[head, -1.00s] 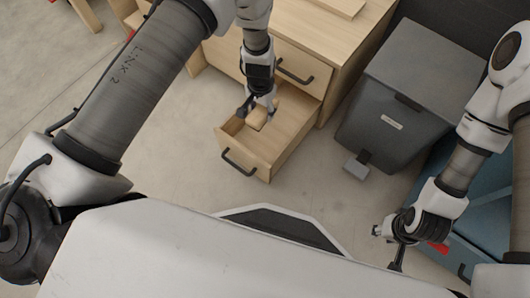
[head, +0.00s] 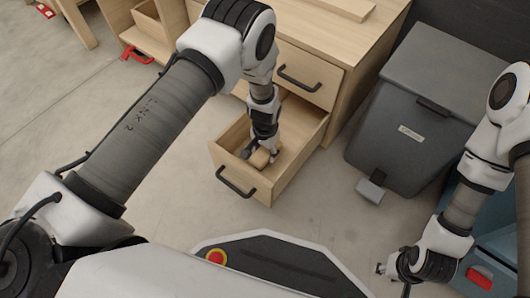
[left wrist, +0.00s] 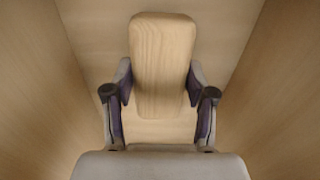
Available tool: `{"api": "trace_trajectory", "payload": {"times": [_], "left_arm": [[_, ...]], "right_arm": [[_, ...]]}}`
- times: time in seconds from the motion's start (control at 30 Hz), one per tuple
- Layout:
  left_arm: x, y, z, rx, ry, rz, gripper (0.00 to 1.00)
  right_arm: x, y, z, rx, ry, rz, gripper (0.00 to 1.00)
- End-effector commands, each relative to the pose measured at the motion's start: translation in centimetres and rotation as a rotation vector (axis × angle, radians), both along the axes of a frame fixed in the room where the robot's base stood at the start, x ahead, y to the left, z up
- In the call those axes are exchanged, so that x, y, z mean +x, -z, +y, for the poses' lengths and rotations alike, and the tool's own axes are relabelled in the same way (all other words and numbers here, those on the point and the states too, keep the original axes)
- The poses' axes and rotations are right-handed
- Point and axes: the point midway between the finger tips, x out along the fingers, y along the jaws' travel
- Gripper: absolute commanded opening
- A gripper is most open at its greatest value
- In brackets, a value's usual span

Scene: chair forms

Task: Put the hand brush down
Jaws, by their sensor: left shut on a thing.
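The hand brush shows as a pale wooden block (left wrist: 162,60) between the fingers of my left gripper (left wrist: 160,95) in the left wrist view. In the head view the brush (head: 261,158) is inside the open wooden drawer (head: 242,178), held by my left gripper (head: 262,153). The gripper is shut on it. Whether the brush touches the drawer floor I cannot tell. Its bristles are hidden. My right gripper (head: 392,271) is at the lower right of the head view, away from the drawer; its fingers are too small to judge.
The wooden cabinet (head: 345,60) stands behind the drawer, with a closed drawer (head: 305,72) above it. A grey pedal bin (head: 405,130) stands to the right. A blue unit with a red part (head: 480,279) is at the lower right. Drawer walls surround the left gripper closely.

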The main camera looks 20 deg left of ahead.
Motion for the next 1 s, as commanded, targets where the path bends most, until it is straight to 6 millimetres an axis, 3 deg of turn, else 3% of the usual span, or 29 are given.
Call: {"api": "trace_trajectory", "payload": {"times": [0.17,0.2,0.27,0.67,1.0], "left_arm": [[0.0,0.3,0.0,0.000,0.000,0.000,0.23],[0.0,0.3,0.0,0.000,0.000,0.000,0.59],[0.0,0.2,0.0,0.000,0.000,0.000,0.80],[0.0,-0.6,0.0,0.000,0.001,0.000,0.81],[0.0,-9.0,0.0,0.000,0.000,0.000,0.81]], "right_arm": [[0.0,0.1,0.0,0.000,0.000,0.000,0.40],[0.0,0.1,0.0,0.000,0.000,0.000,0.40],[0.0,0.1,0.0,0.000,0.000,0.000,0.40],[0.0,-0.4,0.0,0.000,0.000,0.001,0.40],[-0.3,-6.3,0.1,0.001,-0.011,0.008,0.40]]}}
